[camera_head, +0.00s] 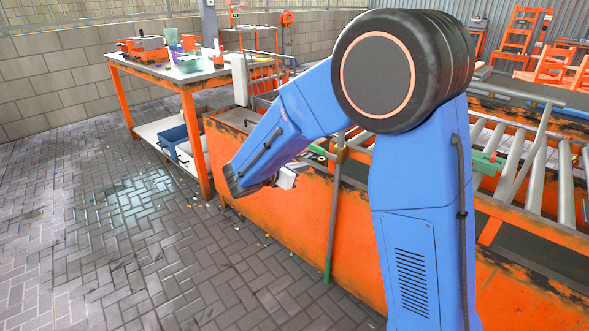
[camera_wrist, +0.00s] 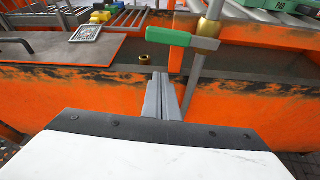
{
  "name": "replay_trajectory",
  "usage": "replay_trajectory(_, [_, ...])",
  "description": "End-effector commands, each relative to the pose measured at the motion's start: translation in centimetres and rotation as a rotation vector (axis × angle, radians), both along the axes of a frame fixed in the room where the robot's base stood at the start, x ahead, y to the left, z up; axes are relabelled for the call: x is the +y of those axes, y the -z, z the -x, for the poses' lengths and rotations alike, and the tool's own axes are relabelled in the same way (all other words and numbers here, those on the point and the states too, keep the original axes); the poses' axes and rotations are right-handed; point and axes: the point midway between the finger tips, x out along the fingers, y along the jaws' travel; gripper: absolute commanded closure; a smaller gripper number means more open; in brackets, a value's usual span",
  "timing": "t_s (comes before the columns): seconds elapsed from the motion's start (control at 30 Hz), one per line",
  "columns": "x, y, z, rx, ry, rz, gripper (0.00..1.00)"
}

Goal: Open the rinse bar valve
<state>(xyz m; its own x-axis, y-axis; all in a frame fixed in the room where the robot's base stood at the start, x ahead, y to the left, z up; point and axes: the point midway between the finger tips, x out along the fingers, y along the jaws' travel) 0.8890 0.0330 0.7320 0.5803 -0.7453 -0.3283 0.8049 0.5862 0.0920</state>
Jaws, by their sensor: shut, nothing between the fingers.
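The rinse bar valve shows in the wrist view as a green lever handle (camera_wrist: 171,36) joined to a brass body (camera_wrist: 205,44) on a grey upright pipe (camera_wrist: 213,9). The lever points left, across the pipe. In the head view the green lever (camera_head: 321,151) and the pipe (camera_head: 333,215) stand at the front of the orange trough, partly behind my arm. My gripper (camera_wrist: 162,78) has its two fingers together and empty. It is below and just left of the lever in the wrist view, apart from it. In the head view my gripper (camera_head: 287,178) is left of the pipe.
The orange trough (camera_wrist: 80,92) has a dark rim and a brass fitting (camera_wrist: 144,59). A workbench (camera_head: 160,73) holding tools stands at the back left. The paved floor (camera_head: 120,230) at left is clear.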

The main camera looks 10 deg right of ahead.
Motion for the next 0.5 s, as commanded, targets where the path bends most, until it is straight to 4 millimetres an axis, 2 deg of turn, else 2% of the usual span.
replay_trajectory(0.2, [-3.0, 1.3, -2.2, 0.002, 0.004, 0.0, 1.0])
replay_trajectory(0.3, [-2.8, -0.6, -1.9, -0.003, 0.0, -0.002, 1.0])
replay_trajectory(0.5, [-2.9, -2.4, -1.8, -0.002, 0.001, -0.002, 1.0])
